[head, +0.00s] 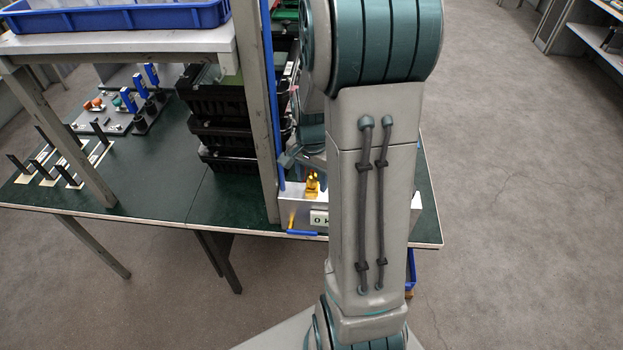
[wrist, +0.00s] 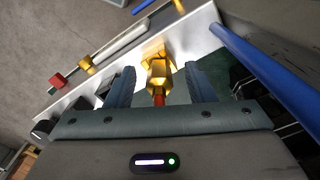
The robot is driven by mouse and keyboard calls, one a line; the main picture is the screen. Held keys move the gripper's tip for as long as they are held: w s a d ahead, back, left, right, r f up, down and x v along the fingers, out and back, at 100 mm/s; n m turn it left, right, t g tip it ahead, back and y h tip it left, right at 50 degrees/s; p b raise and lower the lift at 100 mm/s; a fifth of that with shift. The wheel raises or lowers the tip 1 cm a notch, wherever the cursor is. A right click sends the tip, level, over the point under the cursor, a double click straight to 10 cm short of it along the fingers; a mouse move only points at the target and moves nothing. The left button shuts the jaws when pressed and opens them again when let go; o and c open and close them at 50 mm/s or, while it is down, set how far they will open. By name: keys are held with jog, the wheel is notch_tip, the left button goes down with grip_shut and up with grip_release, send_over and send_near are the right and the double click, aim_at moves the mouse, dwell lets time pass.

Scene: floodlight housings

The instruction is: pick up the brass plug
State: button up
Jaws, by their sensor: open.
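The brass plug (head: 312,186) sits at the top of a silver housing (head: 293,205) near the front edge of the green bench. In the wrist view the brass plug (wrist: 158,72) has a hex-shaped body, with a small red part at its near end. My gripper (wrist: 160,76) is open, with one finger on each side of the plug and a visible gap on both sides. In the head view my gripper (head: 303,158) is just above and behind the plug, partly hidden by my arm. The arm also hides the right part of the housing.
A grey post (head: 256,130) with a blue strip stands close left of the housing. Black crates (head: 222,120) are stacked behind it. In the wrist view a blue bar (wrist: 262,72) runs close on the right; a red block (wrist: 57,80) and smaller brass piece (wrist: 87,65) lie left.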

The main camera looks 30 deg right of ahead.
grip_shut()
jog(key=shift+r, duration=0.1)
